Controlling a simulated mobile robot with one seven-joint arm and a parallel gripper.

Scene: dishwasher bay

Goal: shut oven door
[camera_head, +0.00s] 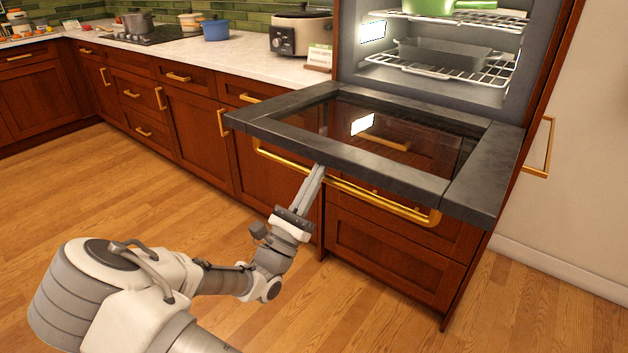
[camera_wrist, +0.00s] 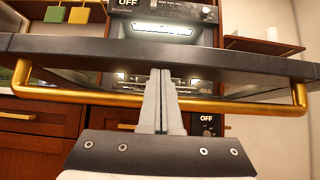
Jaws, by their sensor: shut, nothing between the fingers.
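The oven door (camera_head: 290,131) is folded down, about level, a dark grey frame around a dark glass pane. Its gold handle (camera_head: 395,208) hangs under the front edge. The oven (camera_head: 430,60) stands open behind it, with racks inside. My gripper (camera_head: 318,172) is shut and empty, its fingertips at the door's front edge close to the handle. In the wrist view the shut fingers (camera_wrist: 160,75) point up in front of the handle bar (camera_wrist: 225,106) and overlap the door's edge (camera_wrist: 260,66). I cannot tell whether they touch the door.
A grey pan (camera_head: 440,55) sits on the lower oven rack and a green dish (camera_head: 430,6) on the upper one. Wooden cabinets with gold handles and a white counter (camera_head: 260,68) run to the left. The wooden floor (camera_head: 150,200) in front is clear.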

